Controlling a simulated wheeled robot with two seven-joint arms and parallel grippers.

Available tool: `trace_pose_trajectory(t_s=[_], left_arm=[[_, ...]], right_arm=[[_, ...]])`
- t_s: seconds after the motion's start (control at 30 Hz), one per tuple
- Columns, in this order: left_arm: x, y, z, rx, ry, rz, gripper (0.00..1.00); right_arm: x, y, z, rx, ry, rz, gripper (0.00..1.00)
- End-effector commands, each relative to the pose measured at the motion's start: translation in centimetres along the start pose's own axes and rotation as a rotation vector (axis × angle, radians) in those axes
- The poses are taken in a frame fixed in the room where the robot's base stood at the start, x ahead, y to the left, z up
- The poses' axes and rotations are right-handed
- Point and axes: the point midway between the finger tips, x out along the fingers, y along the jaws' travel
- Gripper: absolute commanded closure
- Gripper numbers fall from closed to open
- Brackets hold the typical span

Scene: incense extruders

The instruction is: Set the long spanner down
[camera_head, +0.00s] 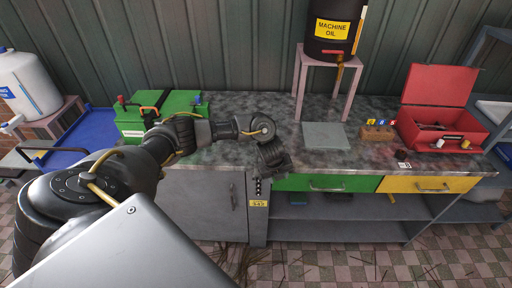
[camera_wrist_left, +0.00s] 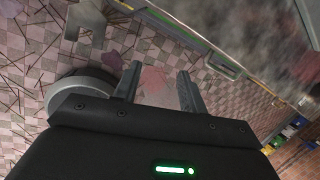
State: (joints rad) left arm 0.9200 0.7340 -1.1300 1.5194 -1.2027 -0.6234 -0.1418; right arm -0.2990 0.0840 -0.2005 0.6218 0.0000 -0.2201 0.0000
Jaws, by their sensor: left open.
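My left gripper (camera_wrist_left: 158,90) is open in the left wrist view, with nothing between its fingers and tiled floor behind them. In the head view my left arm comes across from the left, and its wrist and gripper (camera_head: 275,165) hang by the front edge of the workbench (camera_head: 245,108). No long spanner can be made out in either view. Dark tools lie in the open red toolbox (camera_head: 437,90), too small to identify. My right gripper is not in view.
On the bench are a green case (camera_head: 178,108), a grey plate (camera_head: 326,136) and a small wooden block (camera_head: 377,133). A pink stand (camera_head: 327,60) carries a black machine oil drum (camera_head: 335,28). Green (camera_head: 325,183) and yellow (camera_head: 426,185) drawers are closed. Bench top between case and plate is mostly clear.

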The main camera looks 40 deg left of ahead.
Motion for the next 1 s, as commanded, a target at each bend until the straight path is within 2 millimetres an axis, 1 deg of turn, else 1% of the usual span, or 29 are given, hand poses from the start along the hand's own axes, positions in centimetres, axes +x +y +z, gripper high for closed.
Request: trace_pose_trajectory(t_s=[0.03, 0.1, 0.2, 0.3, 0.33, 0.47, 0.57, 0.7, 0.8, 0.9, 1.0], left_arm=[[-2.9, 0.5, 3.0, 0.065, -0.056, 0.036, 0.58], [-5.5, 1.7, 5.7, 0.138, -0.109, 0.091, 0.58], [-8.1, 3.1, 8.3, 0.203, -0.159, 0.150, 0.58], [-9.4, 3.9, 9.7, 0.234, -0.185, 0.184, 0.58], [-9.6, 4.0, 9.8, 0.239, -0.189, 0.190, 0.58], [-9.7, 4.3, 10.1, 0.246, -0.193, 0.198, 0.58], [-8.4, 4.5, 10.1, 0.243, -0.190, 0.198, 0.58], [-6.0, 5.0, 10.5, 0.239, -0.188, 0.198, 0.58], [-4.8, 5.1, 10.8, 0.241, -0.190, 0.195, 0.58], [-4.3, 5.2, 11.1, 0.242, -0.190, 0.196, 0.58], [-4.3, 5.2, 11.2, 0.241, -0.192, 0.195, 0.58]], right_arm=[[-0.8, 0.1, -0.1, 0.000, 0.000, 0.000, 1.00], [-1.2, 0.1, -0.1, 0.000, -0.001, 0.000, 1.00], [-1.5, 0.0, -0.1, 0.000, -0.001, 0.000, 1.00], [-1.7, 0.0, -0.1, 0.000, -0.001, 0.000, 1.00], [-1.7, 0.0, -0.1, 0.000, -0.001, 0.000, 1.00], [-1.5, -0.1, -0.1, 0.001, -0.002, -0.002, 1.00], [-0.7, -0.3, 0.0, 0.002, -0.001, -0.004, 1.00], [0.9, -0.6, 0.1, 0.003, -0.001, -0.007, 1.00], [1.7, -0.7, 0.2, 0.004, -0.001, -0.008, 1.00], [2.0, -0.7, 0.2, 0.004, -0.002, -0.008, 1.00], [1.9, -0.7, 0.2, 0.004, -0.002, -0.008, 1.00]])
